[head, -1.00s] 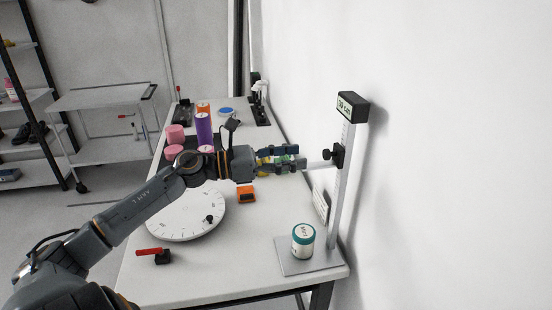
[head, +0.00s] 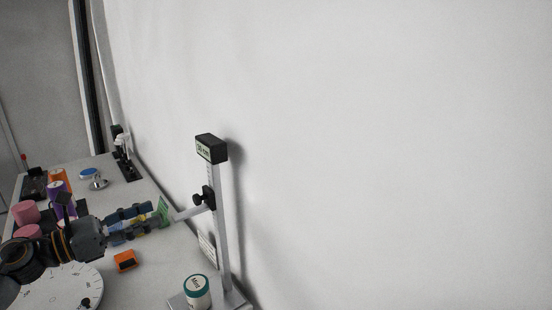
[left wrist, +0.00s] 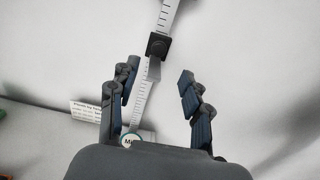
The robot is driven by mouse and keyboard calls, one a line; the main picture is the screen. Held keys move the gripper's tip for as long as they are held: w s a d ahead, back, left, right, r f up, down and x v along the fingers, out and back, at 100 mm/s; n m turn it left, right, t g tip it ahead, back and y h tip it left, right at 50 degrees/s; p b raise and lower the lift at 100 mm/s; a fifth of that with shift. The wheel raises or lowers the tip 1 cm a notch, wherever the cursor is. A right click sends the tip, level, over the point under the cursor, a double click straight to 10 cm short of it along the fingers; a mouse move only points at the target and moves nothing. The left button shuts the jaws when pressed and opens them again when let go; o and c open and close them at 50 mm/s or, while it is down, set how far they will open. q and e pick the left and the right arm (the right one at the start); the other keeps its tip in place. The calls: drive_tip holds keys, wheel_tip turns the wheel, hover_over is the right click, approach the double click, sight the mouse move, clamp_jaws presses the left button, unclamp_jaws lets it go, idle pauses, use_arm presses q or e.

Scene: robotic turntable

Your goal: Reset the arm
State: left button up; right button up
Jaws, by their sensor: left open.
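My left gripper (head: 152,218) reaches in from the left in the head view, above the white table (head: 152,275). Its fingers are spread apart with nothing between them in the left wrist view (left wrist: 160,72). Its tips point toward the measuring stand (head: 220,240), which has a black display head and a black slider clamp (head: 204,199). In the left wrist view the stand's scaled post (left wrist: 144,100) shows beyond the fingers. My right gripper is not in view.
A white jar with a teal lid (head: 197,292) stands on the stand's base. The white turntable dial (head: 62,285), an orange block (head: 125,261), and pink (head: 26,213) and purple cylinders are at left. A plain wall bounds the right.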

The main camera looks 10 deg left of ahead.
use_arm(q)
drive_tip(key=s+f+n+y, duration=0.3)
drive_tip(key=f+n+y, duration=0.6)
drive_tip(key=n, duration=0.7)
drive_tip(key=s+f+n+y, duration=0.2)
drive_tip(key=f+n+y, duration=0.4)
drive_tip(key=f+n, duration=0.75)
drive_tip(key=s+d+f+n+g+h, duration=0.2)
drive_tip(key=s+d+f+n+g, duration=0.35)
drive_tip(key=s+d, duration=0.4)
drive_tip(key=s+d+f+n+g+h, duration=0.2)
drive_tip(key=s+d+f+n+g, duration=0.4)
drive_tip(key=s+d, duration=0.35)
wheel_tip(320, 180, down, 26)
drive_tip(key=s+b, duration=0.1)
drive_tip(key=b, duration=0.1)
drive_tip(key=s+a+f+g, duration=0.1)
drive_tip(key=s+a+f, duration=0.1)
drive_tip(key=s+f, duration=0.6)
drive_tip(key=s+a+f+b, duration=0.1)
drive_tip(key=s+f, duration=0.8)
drive_tip(key=f, duration=0.1)
drive_tip(key=shift+s+a+g, duration=0.15)
drive_tip(key=shift+a+g, duration=0.2)
